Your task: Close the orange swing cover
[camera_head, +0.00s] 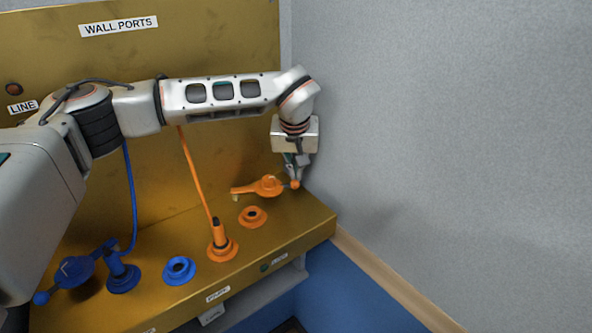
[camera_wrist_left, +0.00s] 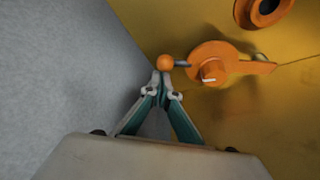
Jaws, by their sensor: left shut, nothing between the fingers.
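The orange swing cover (camera_head: 266,187) is swung up off its orange port (camera_head: 252,216), at the right end of the gold ledge. A small orange ball knob (camera_head: 295,184) ends its short stem. My left gripper (camera_head: 297,172) is shut and empty, with its fingertips right by the ball knob. In the left wrist view the cover (camera_wrist_left: 212,63) lies to the right of the fingertips (camera_wrist_left: 163,76), and the knob (camera_wrist_left: 165,62) is just beyond them. I cannot tell whether they touch. My right gripper is not in view.
An orange plug (camera_head: 217,236) with a cable stands on the ledge to the left. Further left are a blue ring port (camera_head: 179,269), a blue plug (camera_head: 122,275) and a blue cover (camera_head: 75,270). A grey wall (camera_head: 440,130) stands close on the right.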

